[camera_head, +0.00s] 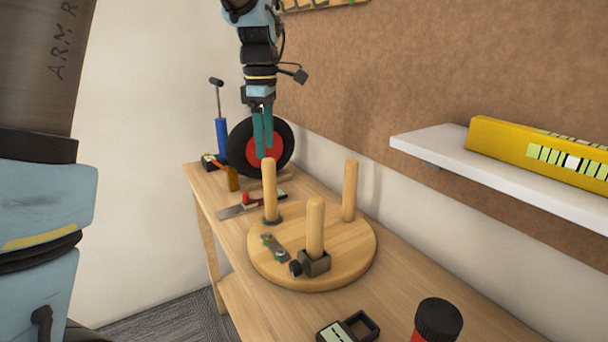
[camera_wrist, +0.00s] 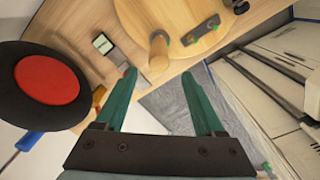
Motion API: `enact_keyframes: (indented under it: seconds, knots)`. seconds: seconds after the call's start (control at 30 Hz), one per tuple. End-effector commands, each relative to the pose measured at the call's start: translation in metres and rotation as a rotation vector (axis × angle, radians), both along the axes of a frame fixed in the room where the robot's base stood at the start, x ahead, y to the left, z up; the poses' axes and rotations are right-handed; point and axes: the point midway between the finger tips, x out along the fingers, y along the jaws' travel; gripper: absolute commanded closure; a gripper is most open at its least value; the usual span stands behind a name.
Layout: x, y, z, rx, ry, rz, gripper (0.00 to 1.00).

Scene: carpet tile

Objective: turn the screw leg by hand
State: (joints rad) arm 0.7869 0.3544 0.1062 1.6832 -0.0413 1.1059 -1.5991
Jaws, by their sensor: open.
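A round wooden disc (camera_head: 345,262) lies on the bench with three upright wooden legs. The front leg (camera_head: 315,226) stands in a dark clamp-like block (camera_head: 314,263). My gripper (camera_head: 263,154) is open and empty, its green fingers pointing down near the top of the left leg. In the wrist view, that leg (camera_wrist: 158,52) shows beyond the gap between my fingertips (camera_wrist: 158,73), not between the fingers. Which leg is the screw leg I cannot tell.
A black wheel with red hub (camera_head: 262,150) and a blue pump (camera_head: 222,138) stand behind. A scraper-like tool (camera_head: 234,210) lies left of the disc. A black-capped red jar (camera_head: 437,322) stands in front. A white shelf (camera_head: 500,178) with a yellow box juts out at right.

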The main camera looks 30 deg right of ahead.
Motion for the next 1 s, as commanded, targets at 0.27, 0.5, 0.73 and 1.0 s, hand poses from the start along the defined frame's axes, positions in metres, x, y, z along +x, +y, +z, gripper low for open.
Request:
enact_keyframes:
  seconds: [0.27,0.5,0.73,1.0]
  knots:
    - [-0.001,-0.002,-0.029,0.004,0.004,0.013,0.29]
    - [0.0,-0.001,-0.073,0.004,0.003,0.012,0.29]
    - [0.0,-0.002,-0.101,0.002,0.002,0.011,0.29]
    - [0.0,-0.002,-0.107,0.0,0.0,0.011,0.29]
